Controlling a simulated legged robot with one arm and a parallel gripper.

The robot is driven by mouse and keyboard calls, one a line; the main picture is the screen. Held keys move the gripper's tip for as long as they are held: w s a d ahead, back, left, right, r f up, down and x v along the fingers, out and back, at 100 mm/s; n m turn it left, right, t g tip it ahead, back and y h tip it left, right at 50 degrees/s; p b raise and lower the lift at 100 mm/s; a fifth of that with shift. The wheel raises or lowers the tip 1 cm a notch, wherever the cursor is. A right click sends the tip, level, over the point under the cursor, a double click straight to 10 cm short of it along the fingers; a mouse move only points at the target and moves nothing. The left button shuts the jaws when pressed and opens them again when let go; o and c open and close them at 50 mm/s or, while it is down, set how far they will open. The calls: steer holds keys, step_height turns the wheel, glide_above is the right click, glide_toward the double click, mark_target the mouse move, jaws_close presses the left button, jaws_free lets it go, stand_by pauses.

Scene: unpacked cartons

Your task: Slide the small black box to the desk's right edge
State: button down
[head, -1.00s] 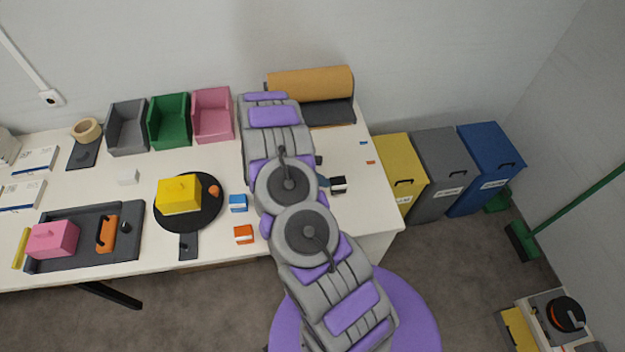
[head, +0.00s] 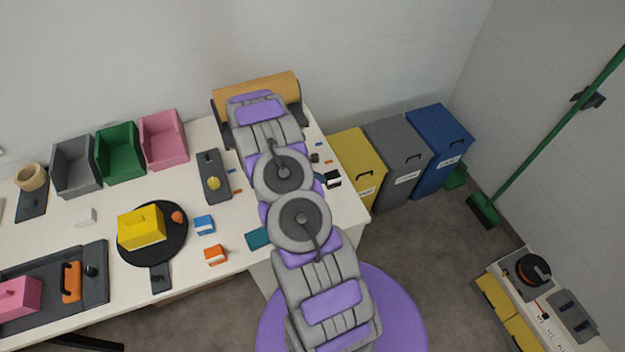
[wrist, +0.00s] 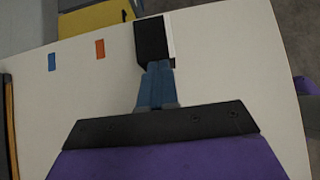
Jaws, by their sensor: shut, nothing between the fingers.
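The small black box (head: 333,180), with a white side, stands on the desk (head: 345,209) close to its right edge. In the wrist view the box (wrist: 150,40) is at top centre, near the desk edge. My gripper (wrist: 158,68) is shut, its blue fingers together and empty. The fingertips are right up against the near side of the box and hide part of its lower end. In the head view my arm covers most of the gripper; only a bit of blue shows left of the box.
Beyond the right edge stand a yellow bin (head: 357,165), a grey bin (head: 398,155) and a blue bin (head: 440,145). Flat blue (wrist: 52,62) and orange (wrist: 100,48) pieces lie left of the box in the wrist view.

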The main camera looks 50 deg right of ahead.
stand_by(0.3)
steer(key=w+a, duration=0.1)
steer(key=a, duration=0.1)
steer(key=w+a, duration=0.1)
steer(key=shift+w+a+r, duration=0.15)
steer(key=shift+w+a, duration=0.2)
steer(key=shift+w, duration=0.05)
steer(key=p+v, duration=0.1)
steer(key=v, duration=0.8)
steer(key=shift+r, duration=0.25)
